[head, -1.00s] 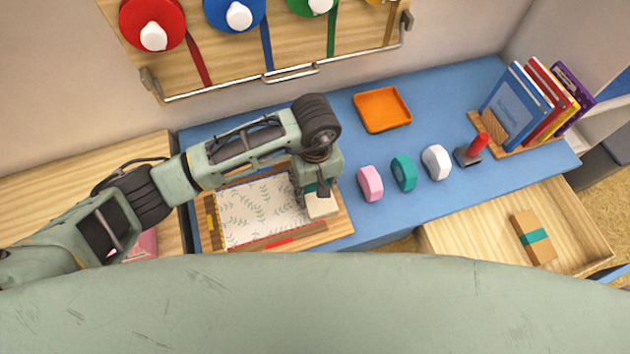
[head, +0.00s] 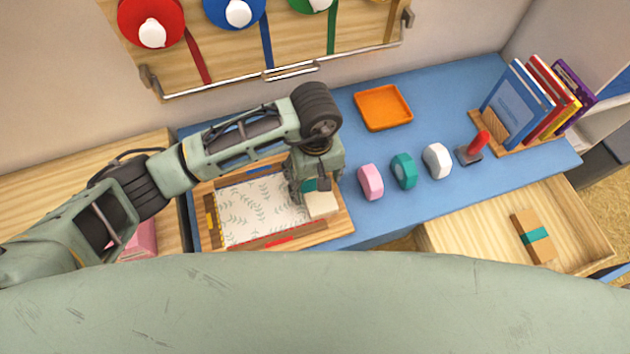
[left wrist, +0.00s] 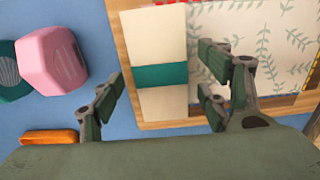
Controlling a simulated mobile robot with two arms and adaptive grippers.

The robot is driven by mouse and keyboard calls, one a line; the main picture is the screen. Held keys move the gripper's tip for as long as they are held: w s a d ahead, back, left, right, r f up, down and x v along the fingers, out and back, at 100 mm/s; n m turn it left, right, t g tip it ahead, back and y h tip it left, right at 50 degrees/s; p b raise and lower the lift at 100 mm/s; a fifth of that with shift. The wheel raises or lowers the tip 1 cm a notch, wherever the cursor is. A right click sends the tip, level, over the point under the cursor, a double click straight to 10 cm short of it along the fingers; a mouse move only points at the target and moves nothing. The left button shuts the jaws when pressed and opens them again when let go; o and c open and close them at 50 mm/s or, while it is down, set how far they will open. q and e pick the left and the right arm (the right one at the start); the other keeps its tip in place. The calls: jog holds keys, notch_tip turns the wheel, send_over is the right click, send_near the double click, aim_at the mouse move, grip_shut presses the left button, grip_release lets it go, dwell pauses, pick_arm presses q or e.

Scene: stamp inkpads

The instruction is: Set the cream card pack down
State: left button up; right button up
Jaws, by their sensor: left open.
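The cream card pack (head: 322,204), with a green band across its middle, lies at the right end of the wooden tray (head: 345,222), beside a leaf-patterned sheet (head: 255,212). In the left wrist view the cream card pack (left wrist: 158,40) lies between my spread fingers, its green band level with the fingertips. My left gripper (head: 308,186) is open around the pack, and in the left wrist view the gripper (left wrist: 170,85) shows a gap on each side of it. In the head view the gripper hides part of the pack. My right gripper is not in view.
Pink (head: 370,182), teal (head: 403,171) and white (head: 437,161) blocks stand right of the tray. An orange tray (head: 383,108) lies behind them. A red-handled stamp (head: 475,148) and books (head: 520,105) are farther right. An open drawer (head: 470,235) holds a brown pack (head: 533,237).

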aim_at(315, 185)
pick_arm(q)
notch_tip(315, 185, up, 10)
jog(key=b, duration=0.2)
dwell(0.5)
